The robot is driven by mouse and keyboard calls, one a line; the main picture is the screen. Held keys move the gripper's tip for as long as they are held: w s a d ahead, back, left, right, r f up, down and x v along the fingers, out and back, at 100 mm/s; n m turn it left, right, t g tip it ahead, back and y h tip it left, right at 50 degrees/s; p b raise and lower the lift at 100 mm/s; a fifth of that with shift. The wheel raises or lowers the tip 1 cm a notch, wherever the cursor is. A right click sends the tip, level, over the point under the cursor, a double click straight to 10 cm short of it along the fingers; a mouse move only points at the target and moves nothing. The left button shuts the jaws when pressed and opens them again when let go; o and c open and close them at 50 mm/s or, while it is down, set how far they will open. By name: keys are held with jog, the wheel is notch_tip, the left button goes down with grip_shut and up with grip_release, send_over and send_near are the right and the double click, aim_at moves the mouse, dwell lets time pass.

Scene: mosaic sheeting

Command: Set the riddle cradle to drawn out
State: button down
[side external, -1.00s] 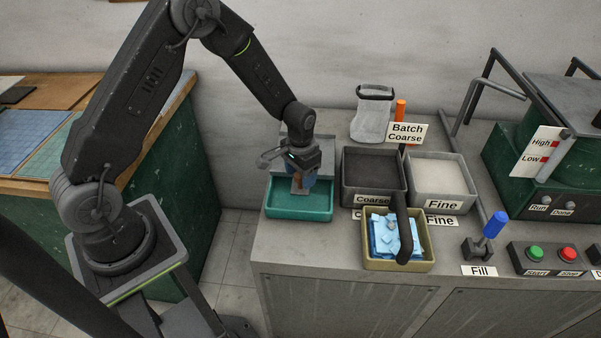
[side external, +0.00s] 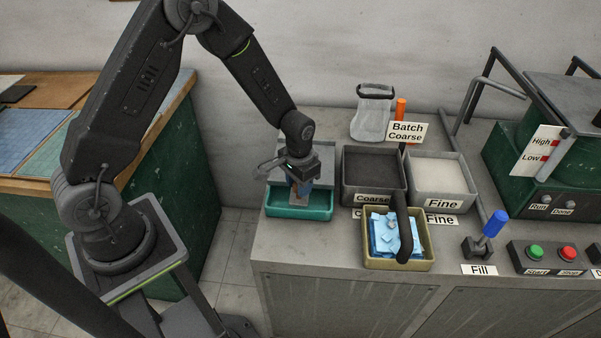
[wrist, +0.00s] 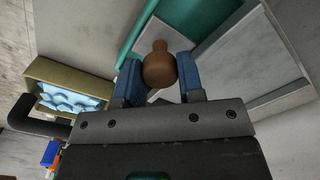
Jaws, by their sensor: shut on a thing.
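My gripper (side external: 301,188) is shut on a brown rounded knob (wrist: 159,68), which sits between its blue fingers in the wrist view. The knob appears to belong to the grey riddle cradle (side external: 323,178), a flat-topped piece at the bench's left end. The cradle also shows as grey panels in the wrist view (wrist: 250,58). It lies over the rear part of a teal tray (side external: 300,213); the tray's front part is uncovered. My gripper hides part of the cradle and most of the knob in the side view.
Right of the cradle stand a dark coarse bin (side external: 374,172) and a pale fine bin (side external: 443,173). A yellow tray (side external: 400,265) of blue pieces with a black arched handle (side external: 404,225) stands in front. A grey bag (side external: 370,120) stands behind.

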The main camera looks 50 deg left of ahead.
jog(key=s+d, duration=0.4)
jog(key=shift+s+d, duration=0.3)
jog(key=c, duration=0.7)
grip_release()
jog(key=shift+c, duration=0.2)
notch_tip(320, 180, up, 14)
